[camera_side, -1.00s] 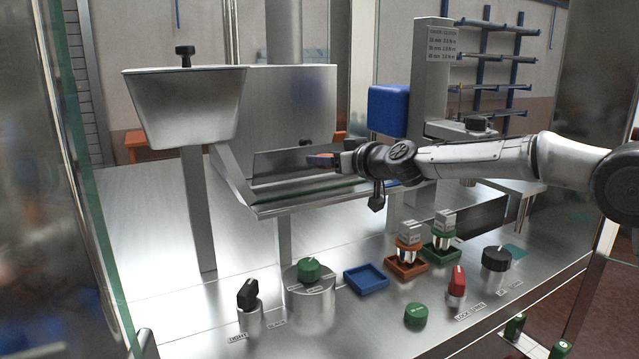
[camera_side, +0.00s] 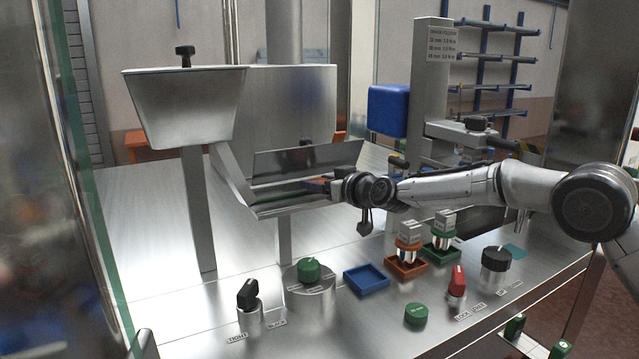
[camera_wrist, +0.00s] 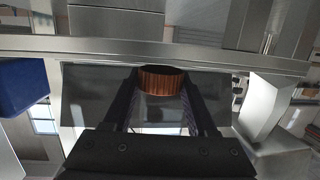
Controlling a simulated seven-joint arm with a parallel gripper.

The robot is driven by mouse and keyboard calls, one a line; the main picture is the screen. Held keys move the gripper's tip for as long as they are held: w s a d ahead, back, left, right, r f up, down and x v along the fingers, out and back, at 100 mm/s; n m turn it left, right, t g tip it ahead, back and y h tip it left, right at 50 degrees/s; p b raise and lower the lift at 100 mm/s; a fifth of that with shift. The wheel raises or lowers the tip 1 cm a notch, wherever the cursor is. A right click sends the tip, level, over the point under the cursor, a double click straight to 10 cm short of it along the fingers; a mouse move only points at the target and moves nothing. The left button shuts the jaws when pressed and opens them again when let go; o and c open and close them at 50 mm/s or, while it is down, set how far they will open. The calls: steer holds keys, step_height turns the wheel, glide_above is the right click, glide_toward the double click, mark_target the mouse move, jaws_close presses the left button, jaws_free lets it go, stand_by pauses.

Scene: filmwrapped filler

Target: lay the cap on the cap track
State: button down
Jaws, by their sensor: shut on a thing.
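My gripper (camera_side: 322,186) is at the cap track (camera_side: 275,208), the metal channel in the middle of the side view. In the wrist view my gripper (camera_wrist: 160,88) is shut on an orange-brown ribbed cap (camera_wrist: 160,82), held between the two dark fingertips. In the side view the cap is too small to make out clearly. A metal rail (camera_wrist: 100,46), which looks like part of the track, crosses the wrist view just beyond the cap. I cannot tell whether the cap touches the track.
A tilted metal plate (camera_side: 305,160) stands just behind the track. A hopper (camera_side: 185,105) is at the left, and a blue box (camera_side: 388,110) is behind. Several knobs, a blue tray (camera_side: 366,280) and small trays with stacked parts are on the front deck.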

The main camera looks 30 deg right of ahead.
steer(key=shift+f, duration=0.6)
steer(key=shift+c, duration=1)
jaws_free()
steer(key=shift+r, duration=0.15)
steer(key=shift+r, duration=0.25)
steer(key=shift+s+r, duration=0.25)
steer(key=shift+r, duration=0.05)
steer(key=v, duration=1.1)
steer(key=shift+s, duration=0.2)
steer(key=shift+s+d+r, duration=0.1)
steer(key=shift+r, duration=0.05)
